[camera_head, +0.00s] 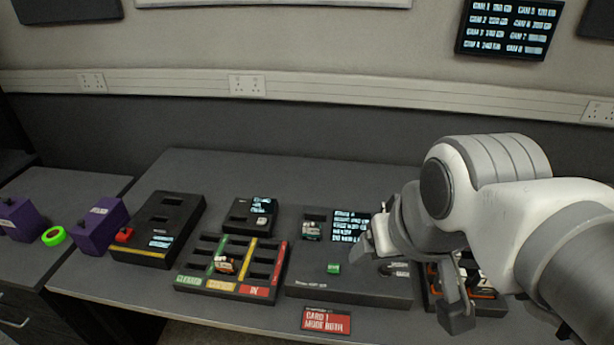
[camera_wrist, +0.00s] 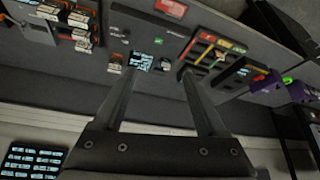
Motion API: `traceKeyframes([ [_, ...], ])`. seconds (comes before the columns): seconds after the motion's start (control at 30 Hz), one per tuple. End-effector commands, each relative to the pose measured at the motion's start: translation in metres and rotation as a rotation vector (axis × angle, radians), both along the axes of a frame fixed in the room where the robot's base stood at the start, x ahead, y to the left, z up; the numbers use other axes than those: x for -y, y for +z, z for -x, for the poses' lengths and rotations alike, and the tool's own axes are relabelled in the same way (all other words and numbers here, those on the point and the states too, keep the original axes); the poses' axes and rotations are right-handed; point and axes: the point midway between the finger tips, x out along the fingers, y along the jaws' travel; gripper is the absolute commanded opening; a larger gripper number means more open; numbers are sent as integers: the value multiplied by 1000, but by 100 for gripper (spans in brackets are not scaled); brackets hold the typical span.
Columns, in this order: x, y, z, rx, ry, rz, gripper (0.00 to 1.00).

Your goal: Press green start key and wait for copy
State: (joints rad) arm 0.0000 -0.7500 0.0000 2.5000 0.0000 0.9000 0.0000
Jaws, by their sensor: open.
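The green start key (camera_head: 333,268) is a small raised block on the front of the black copier unit (camera_head: 310,289). It also shows as a small green spot in the wrist view (camera_wrist: 125,41). The unit has a lit text screen (camera_head: 350,226), and a light-coloured card (camera_head: 312,230) sits in a slot left of it. My gripper (camera_head: 418,275) is open and empty, to the right of the key and apart from it. In the wrist view its two fingers (camera_wrist: 160,68) reach toward the unit. The screen text is too small to read.
A red sign (camera_head: 326,321) lies at the front edge. A black sorting tray (camera_head: 213,282) with coloured strips holds a card to the left. Another card tray (camera_wrist: 75,14) stands right of the copier. Purple blocks (camera_head: 97,228) and a green ring (camera_head: 54,236) are far left.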

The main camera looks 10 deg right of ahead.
Motion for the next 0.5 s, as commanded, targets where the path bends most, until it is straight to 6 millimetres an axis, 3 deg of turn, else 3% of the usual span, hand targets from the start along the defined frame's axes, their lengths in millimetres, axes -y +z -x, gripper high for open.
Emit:
traceKeyframes([
  [0.07,0,0,0,0,0,0,63],
  [0.4,0,0,0,0,0,0,2],
  [0.5,0,0,0,0,0,0,0],
])
